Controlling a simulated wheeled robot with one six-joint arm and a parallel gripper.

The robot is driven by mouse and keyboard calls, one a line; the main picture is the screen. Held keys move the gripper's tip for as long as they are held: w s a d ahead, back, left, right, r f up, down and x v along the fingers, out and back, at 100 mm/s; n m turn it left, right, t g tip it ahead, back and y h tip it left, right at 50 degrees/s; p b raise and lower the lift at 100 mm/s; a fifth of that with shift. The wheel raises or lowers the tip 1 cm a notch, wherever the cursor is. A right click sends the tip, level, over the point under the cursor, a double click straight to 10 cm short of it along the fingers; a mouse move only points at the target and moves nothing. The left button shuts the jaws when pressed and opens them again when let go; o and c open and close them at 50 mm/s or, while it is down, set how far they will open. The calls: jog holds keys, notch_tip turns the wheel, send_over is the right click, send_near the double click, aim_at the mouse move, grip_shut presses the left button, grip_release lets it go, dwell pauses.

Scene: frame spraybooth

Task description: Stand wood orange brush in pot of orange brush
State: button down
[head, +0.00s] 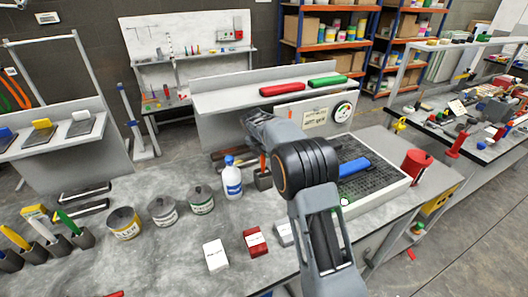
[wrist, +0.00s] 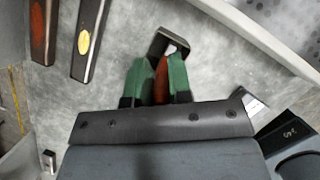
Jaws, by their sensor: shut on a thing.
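My gripper (wrist: 160,82) has green-padded fingers and is shut on the orange-brown brush (wrist: 162,80), whose strip shows between the pads in the wrist view. A small dark pot (wrist: 158,44) lies just beyond the fingertips. A pale grey part of the brush shows against the pot's opening; I cannot tell how deep it reaches or whether it touches the pot. In the head view the dark pot (head: 262,181) stands on the bench right of the white bottle, with an orange strip of the brush (head: 262,163) above it. My arm hides the fingers there.
The white blue-capped bottle (head: 232,180) stands close left of the pot. Three cans, including a yellow-labelled one (head: 124,224), stand farther left. Pots with yellow and green brushes (head: 68,222) stand at the far left. A grated tray (head: 385,180) with a blue item lies right.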

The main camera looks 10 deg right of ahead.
jog(key=c, duration=1)
grip_release()
jog(key=shift+o, duration=0.2)
jog(key=shift+r, duration=0.1)
jog(key=b+v, duration=0.1)
jog(key=v, duration=1.2)
jog(key=shift+a+r, duration=0.2)
jog(key=shift+r, duration=0.05)
jog(key=shift+s, duration=0.1)
